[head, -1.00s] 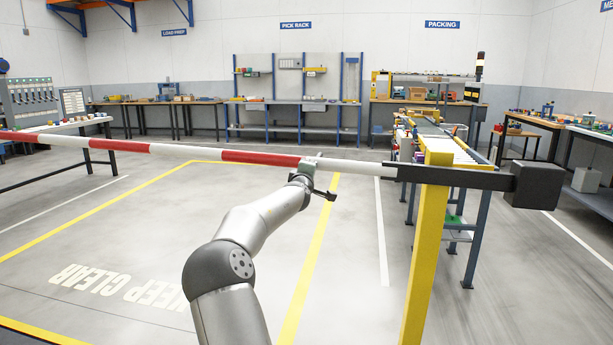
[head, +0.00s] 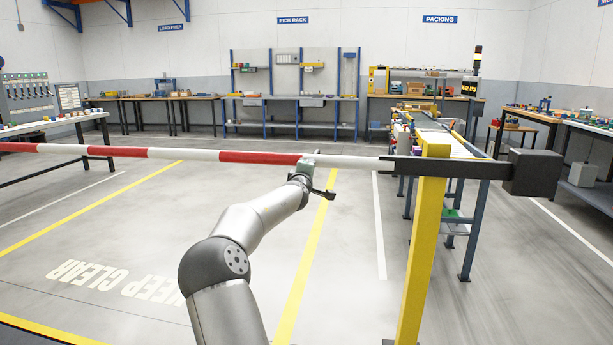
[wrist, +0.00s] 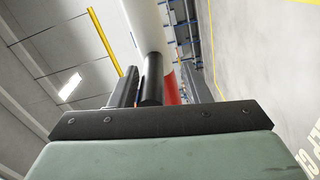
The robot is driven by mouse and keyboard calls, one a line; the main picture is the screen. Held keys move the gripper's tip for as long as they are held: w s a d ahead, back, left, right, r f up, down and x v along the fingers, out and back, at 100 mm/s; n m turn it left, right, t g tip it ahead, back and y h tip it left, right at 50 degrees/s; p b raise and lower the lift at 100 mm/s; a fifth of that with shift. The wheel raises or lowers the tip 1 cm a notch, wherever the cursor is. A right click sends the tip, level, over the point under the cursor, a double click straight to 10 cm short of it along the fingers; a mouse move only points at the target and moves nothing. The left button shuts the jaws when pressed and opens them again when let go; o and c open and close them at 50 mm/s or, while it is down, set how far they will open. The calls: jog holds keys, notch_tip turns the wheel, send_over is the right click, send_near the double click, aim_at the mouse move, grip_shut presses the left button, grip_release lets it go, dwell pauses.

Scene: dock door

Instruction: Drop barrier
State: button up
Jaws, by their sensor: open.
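The barrier's red and white boom (head: 225,156) runs across the head view, almost level, its far part leaving the left edge. Its dark bracket joins a yellow post (head: 423,240) at right, with a dark counterweight block (head: 532,173) at the end. My gripper (head: 309,160) is at the boom, by the border of a red and a white band. In the wrist view its two dark fingers (wrist: 158,88) stand apart on either side of a black cylindrical part (wrist: 152,78) under the white boom. Whether a finger touches this part cannot be told.
A roller conveyor (head: 445,142) stands behind the post. Benches (head: 290,100) line the back wall, and a table (head: 60,124) stands at left. The marked floor (head: 110,230) under the boom is clear.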

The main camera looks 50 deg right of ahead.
jog(key=v, duration=1.7)
jog(key=shift+s, duration=0.2)
jog(key=shift+a, duration=0.1)
